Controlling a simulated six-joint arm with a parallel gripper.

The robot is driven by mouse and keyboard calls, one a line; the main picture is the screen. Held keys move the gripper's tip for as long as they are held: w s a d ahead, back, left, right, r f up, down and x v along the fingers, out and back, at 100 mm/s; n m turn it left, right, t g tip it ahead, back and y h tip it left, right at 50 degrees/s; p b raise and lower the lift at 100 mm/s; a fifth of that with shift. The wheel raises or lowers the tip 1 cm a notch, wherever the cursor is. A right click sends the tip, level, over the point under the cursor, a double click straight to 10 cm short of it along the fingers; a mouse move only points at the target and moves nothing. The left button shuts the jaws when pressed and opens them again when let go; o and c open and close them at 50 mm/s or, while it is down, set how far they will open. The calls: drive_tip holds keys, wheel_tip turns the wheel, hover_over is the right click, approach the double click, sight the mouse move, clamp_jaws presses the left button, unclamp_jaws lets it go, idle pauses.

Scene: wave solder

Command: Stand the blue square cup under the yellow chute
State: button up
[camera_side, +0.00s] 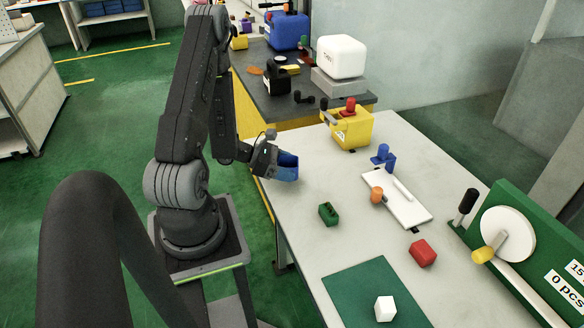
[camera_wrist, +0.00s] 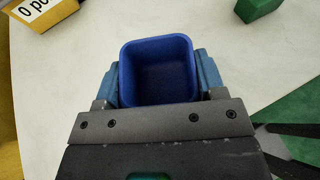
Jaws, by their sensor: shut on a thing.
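The blue square cup (camera_side: 288,173) is held in my gripper (camera_side: 270,162) over the near left side of the table. In the wrist view the cup (camera_wrist: 158,70) has its open top facing the camera and looks empty inside. My gripper's fingers (camera_wrist: 159,84) press on two opposite sides of it. The side view does not show clearly whether its base touches the table. A yellow box (camera_side: 352,130) with a red knob and a small part sticking out at its left stands farther back, apart from the cup. It also shows partly at the wrist view's top left (camera_wrist: 45,10).
A green block (camera_side: 328,213), a red block (camera_side: 423,253) and a white tray (camera_side: 398,200) lie to the right. A blue part (camera_side: 384,157) stands behind the tray. A green mat (camera_side: 360,300) with a white cube lies in front. The table between cup and yellow box looks clear.

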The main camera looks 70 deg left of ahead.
drive_tip(key=shift+s+a, duration=0.1)
idle(0.3)
drive_tip(key=shift+w+a, duration=0.3)
drive_tip(key=shift+w, duration=0.1)
hover_over(320, 148)
drive_tip(key=shift+s+d+f, duration=0.1)
drive_tip(key=shift+f, duration=0.65)
idle(0.3)
drive_tip(key=shift+f, duration=0.5)
idle(0.5)
drive_tip(key=o, duration=1.1)
drive_tip(key=shift+c, duration=0.2)
